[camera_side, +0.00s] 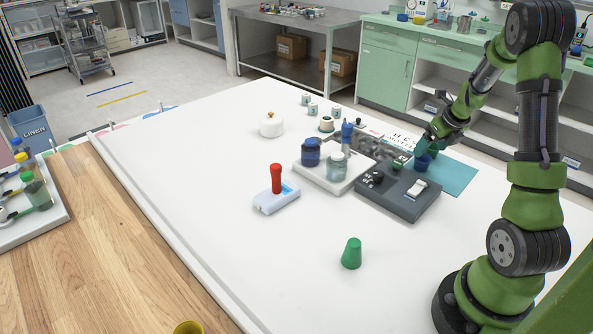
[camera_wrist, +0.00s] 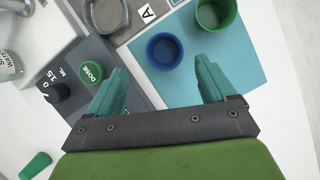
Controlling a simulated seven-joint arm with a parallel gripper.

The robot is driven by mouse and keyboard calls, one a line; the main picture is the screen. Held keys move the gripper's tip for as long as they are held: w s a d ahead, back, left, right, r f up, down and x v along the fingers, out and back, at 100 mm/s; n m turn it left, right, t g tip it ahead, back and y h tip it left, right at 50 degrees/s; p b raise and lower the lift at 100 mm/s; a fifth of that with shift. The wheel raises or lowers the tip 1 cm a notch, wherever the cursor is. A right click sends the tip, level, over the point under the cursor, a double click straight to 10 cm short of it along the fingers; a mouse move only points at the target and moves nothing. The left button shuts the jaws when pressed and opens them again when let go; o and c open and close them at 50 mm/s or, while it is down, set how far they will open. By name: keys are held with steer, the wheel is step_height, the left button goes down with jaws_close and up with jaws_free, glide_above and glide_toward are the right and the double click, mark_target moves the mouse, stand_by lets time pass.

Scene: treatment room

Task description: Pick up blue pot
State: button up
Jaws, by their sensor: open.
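The blue pot (camera_wrist: 163,50) is a small open round cup standing upright on the teal mat (camera_wrist: 248,62) in the wrist view. It also shows in the side view (camera_side: 424,163), partly behind my gripper (camera_side: 424,149). In the wrist view my open gripper (camera_wrist: 160,68) has one teal finger on either side of the pot's near edge. The pot lies just ahead of and between the fingertips, and I see no contact. A green pot (camera_wrist: 215,12) stands beside it on the mat, to the upper right.
A dark grey device (camera_side: 400,200) with knobs sits left of the mat. A white tray (camera_side: 330,180) holds a dark blue jar (camera_side: 311,150) and a glass jar (camera_side: 337,167). A green cone-shaped cup (camera_side: 352,253) stands alone; the white table around it is clear.

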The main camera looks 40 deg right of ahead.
mark_target(423, 158)
steer(key=shift+d+x, duration=0.15)
steer(key=shift+x, duration=1.55)
steer(key=shift+d+x, duration=0.2)
steer(key=shift+x, duration=1.5)
steer(key=c, duration=1.1)
